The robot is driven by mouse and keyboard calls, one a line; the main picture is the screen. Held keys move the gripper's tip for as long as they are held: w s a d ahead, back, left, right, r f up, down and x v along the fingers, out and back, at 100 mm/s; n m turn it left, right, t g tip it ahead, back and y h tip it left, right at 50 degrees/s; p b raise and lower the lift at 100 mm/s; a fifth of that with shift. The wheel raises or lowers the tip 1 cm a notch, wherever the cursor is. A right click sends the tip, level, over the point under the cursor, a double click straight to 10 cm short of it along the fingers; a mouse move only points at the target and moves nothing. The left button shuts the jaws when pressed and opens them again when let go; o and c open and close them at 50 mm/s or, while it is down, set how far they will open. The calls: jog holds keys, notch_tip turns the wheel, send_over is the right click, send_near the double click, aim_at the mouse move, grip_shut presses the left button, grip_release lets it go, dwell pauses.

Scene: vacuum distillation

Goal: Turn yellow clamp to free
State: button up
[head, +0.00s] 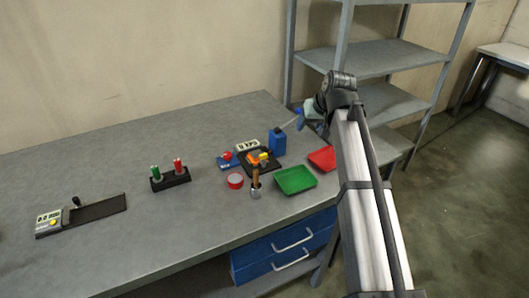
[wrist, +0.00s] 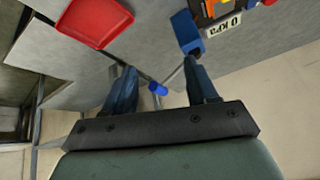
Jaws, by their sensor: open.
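The yellow clamp (head: 264,156) is a small yellow piece beside orange parts on a dark square base (head: 262,170) in the head view. My gripper (head: 301,119) is behind and to the right of the assembly, above the bench's far right part. In the wrist view my gripper (wrist: 160,78) has its two dark blue fingers wide apart, holding nothing. A small blue cap (wrist: 158,89) on a thin rod appears between them; its depth is unclear.
A blue container (head: 277,144) stands between the assembly and my gripper. A 0 kPa display (head: 247,146) is behind the assembly. Green (head: 295,181) and red (head: 323,159) trays lie to the right. A wooden-handled tool (head: 255,183) and red ring (head: 235,181) are in front. Grey shelves (head: 375,58) stand behind.

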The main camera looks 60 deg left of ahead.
aim_at(263, 154)
jog(key=s+a+r+n+h, duration=0.15)
jog(key=s+n, duration=0.25)
jog(key=s, duration=0.9)
jog(key=shift+g, duration=0.4)
jog(key=x, duration=1.4)
jog(key=shift+w+a+f, duration=0.1)
jog(key=shift+w, duration=0.2)
jog(key=shift+c, duration=0.2)
jog(key=c, duration=1)
